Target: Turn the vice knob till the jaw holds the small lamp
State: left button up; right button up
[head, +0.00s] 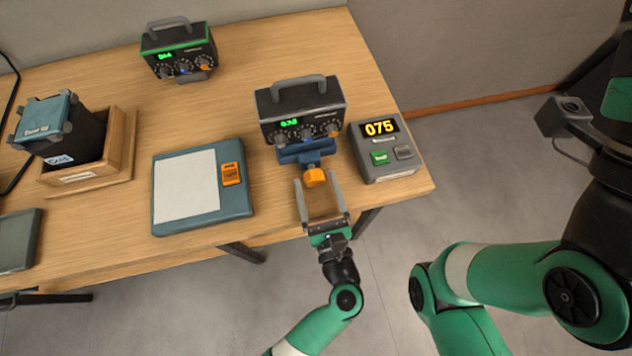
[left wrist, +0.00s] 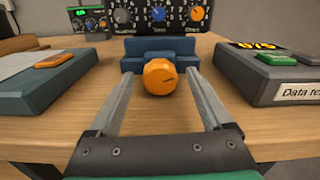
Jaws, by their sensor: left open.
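The blue vice (head: 305,152) stands near the table's front edge, before a black dial box. In the left wrist view, one finger lies on each side of the knob, with visible gaps. I cannot make out the small lamp, or what the jaw holds. My right arm is at the right; its gripper is out of view.
The black dial box (head: 300,107) stands behind the vice. A grey box (head: 385,150) reading 075 is close on the right. A flat blue-grey pad (head: 202,185) lies left. A wooden tray (head: 118,160) and another dial box (head: 180,50) are farther off.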

pick_arm(q)
jog(key=shift+w+a, duration=0.15)
jog(key=shift+w, duration=0.25)
grip_shut()
jog(key=shift+r, duration=0.1)
